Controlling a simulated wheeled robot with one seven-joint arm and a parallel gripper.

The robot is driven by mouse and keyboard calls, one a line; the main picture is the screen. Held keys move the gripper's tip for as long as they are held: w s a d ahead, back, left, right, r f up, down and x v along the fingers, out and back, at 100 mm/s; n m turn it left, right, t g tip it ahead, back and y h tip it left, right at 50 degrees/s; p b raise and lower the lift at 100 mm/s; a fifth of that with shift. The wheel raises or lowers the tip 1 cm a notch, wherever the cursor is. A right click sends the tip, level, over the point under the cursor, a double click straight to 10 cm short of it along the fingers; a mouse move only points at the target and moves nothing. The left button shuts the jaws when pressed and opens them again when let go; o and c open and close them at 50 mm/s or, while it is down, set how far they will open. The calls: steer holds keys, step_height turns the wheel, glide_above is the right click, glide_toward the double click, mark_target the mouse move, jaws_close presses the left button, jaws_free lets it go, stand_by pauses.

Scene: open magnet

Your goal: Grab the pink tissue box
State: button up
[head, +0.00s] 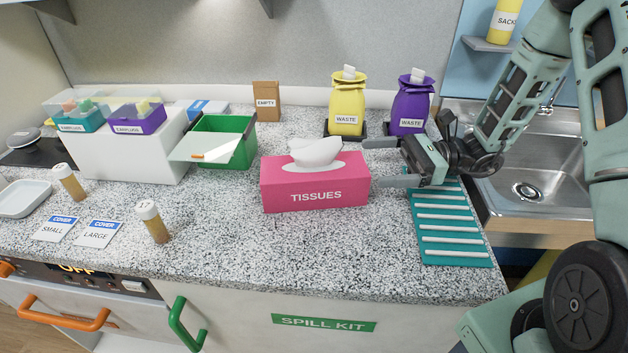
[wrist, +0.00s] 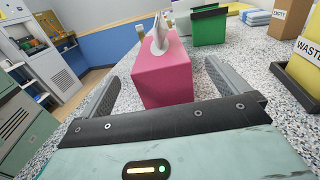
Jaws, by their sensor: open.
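The pink tissue box (head: 315,186) stands on the speckled counter in the middle of the head view, with white tissue sticking out of its top. My gripper (head: 372,163) is at the box's right end, with its jaws open and pointing left. In the wrist view the pink box (wrist: 163,82) lies ahead, its near end between or just in front of the two spread fingers of my gripper (wrist: 162,85). I cannot tell whether a finger touches it. The box is not held.
A teal ribbed mat (head: 450,232) lies below my gripper, with the sink (head: 540,165) to the right. Yellow (head: 346,108) and purple (head: 410,108) waste bags stand behind. A green bin (head: 235,143) is behind the box's left. The counter in front of the box is clear.

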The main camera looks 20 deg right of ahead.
mark_target(345, 168)
steer(key=shift+w+a+f, duration=0.1)
steer(key=shift+a+f, duration=0.5)
steer(key=shift+a, duration=0.2)
steer(key=shift+w+a+p, duration=0.2)
steer(key=shift+a, duration=0.8)
steer(key=shift+w+a+p, duration=0.15)
steer(key=shift+a+p, duration=0.1)
steer(key=shift+a, duration=0.7)
steer(key=shift+w+a+p, duration=0.2)
steer(key=shift+a, duration=0.8)
steer(key=c, duration=1.1)
